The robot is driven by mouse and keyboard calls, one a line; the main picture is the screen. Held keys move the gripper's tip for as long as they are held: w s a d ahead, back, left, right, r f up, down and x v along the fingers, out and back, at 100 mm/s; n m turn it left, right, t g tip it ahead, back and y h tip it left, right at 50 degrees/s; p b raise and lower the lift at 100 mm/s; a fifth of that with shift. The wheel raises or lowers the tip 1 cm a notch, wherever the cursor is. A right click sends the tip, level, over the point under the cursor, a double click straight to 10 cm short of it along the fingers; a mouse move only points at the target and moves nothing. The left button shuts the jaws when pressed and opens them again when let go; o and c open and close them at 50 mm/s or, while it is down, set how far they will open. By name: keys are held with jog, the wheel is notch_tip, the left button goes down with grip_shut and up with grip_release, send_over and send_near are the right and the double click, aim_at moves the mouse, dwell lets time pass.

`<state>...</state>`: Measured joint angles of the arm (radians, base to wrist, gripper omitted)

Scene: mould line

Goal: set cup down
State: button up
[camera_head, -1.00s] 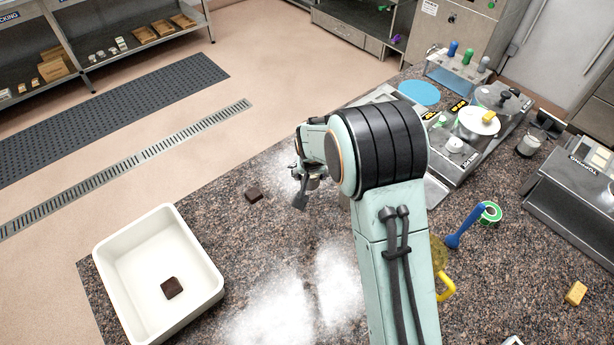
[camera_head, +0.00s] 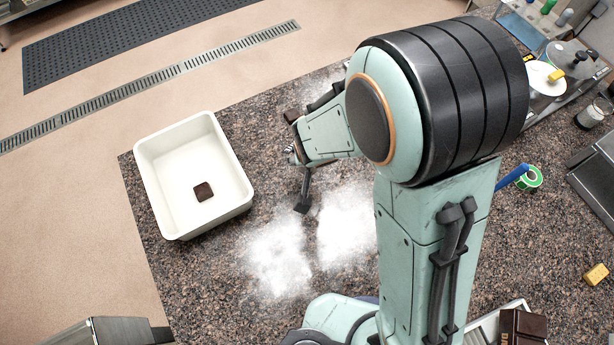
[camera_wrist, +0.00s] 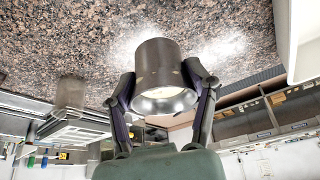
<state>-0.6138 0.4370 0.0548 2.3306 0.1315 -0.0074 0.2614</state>
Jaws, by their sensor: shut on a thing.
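In the wrist view a dark grey metal cup (camera_wrist: 160,65) sits between the two fingers of my gripper (camera_wrist: 161,82), which is shut on it. That picture is upside down, with the counter at the top; the cup's open mouth faces away from the counter, so it looks about upright. Whether its base touches the counter I cannot tell. In the head view my gripper (camera_head: 300,180) is partly seen beside the white powder patches (camera_head: 275,255), right of the white tub; my arm hides much of it, and I cannot make out the cup there.
The white tub (camera_head: 240,190) holds a dark brown square (camera_head: 203,191). A green tape roll (camera_head: 530,179) and yellow block (camera_head: 596,274) lie at right. Speckled counter (camera_head: 200,275) is bare in front of the tub.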

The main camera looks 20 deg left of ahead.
jog(key=f, duration=0.7)
jog(key=shift+s+a+f, duration=0.2)
jog(key=shift+a+f, duration=0.1)
jog(key=shift+f, duration=0.1)
jog(key=shift+f, duration=0.15)
jog(key=o, duration=1.2)
jog(key=v, duration=1.2)
jog(key=s+d+r+m+g, duration=0.1)
jog(key=s+d+r+g, duration=0.1)
jog(key=s+d+r, duration=0.4)
jog(key=s+d+r+m+g+h, duration=0.1)
jog(key=s+d+r+m+g, duration=0.1)
jog(key=s+d+r, duration=0.4)
jog(key=d, duration=0.4)
jog(key=shift+d, duration=0.2)
